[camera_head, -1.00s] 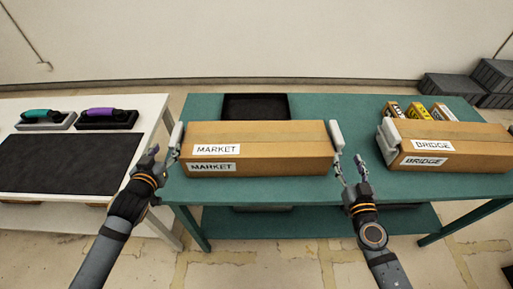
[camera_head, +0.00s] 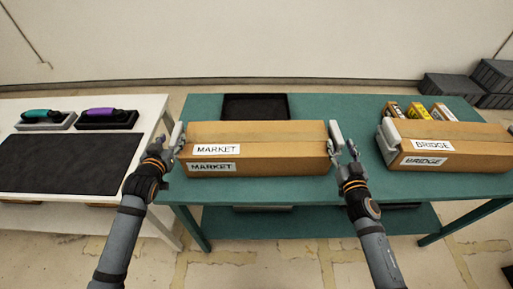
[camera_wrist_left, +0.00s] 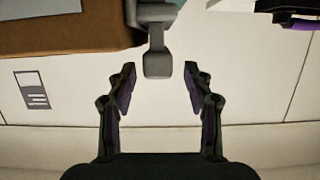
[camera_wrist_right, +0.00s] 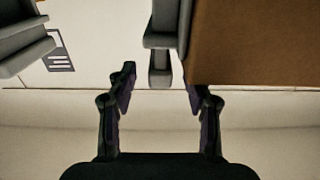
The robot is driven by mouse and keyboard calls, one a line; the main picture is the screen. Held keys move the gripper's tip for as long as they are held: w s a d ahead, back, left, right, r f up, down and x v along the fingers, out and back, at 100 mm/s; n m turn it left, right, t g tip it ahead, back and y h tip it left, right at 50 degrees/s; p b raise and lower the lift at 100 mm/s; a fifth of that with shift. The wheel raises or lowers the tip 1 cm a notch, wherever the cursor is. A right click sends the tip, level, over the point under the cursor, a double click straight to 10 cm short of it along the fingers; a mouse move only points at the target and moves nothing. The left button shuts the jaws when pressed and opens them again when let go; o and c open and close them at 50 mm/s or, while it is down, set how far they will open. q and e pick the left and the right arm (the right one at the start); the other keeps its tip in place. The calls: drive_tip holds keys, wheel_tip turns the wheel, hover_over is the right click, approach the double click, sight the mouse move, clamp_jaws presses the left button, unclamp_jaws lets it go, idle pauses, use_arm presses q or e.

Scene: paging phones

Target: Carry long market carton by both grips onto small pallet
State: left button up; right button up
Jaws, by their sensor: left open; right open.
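The long market carton (camera_head: 285,150) is brown, with MARKET labels, and lies level on the teal table. A pale grip stands at its left end (camera_head: 177,135) and another at its right end (camera_head: 336,134). My left gripper (camera_head: 165,152) is open at the left grip; in the left wrist view the grip (camera_wrist_left: 157,58) lies ahead, between the fingertips (camera_wrist_left: 158,76). My right gripper (camera_head: 343,154) is open by the right grip; in the right wrist view that grip (camera_wrist_right: 160,68) lies between the fingertip lines, nearer the right finger. No pallet is clearly recognisable.
A black flat tray-like thing (camera_head: 255,105) lies behind the carton. A BRIDGE carton (camera_head: 460,143) stands at right with small boxes (camera_head: 418,111) behind. The white table (camera_head: 150,112) at left has a dark mat (camera_head: 70,163) and two handled tools (camera_head: 107,117).

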sight(174, 136)
use_arm(q)
drive_tip(key=shift+x, duration=2.4)
use_arm(e)
drive_tip(key=shift+w+a, duration=0.1)
drive_tip(key=shift+w, duration=2.65)
use_arm(q)
clamp_jaws()
use_arm(e)
clamp_jaws()
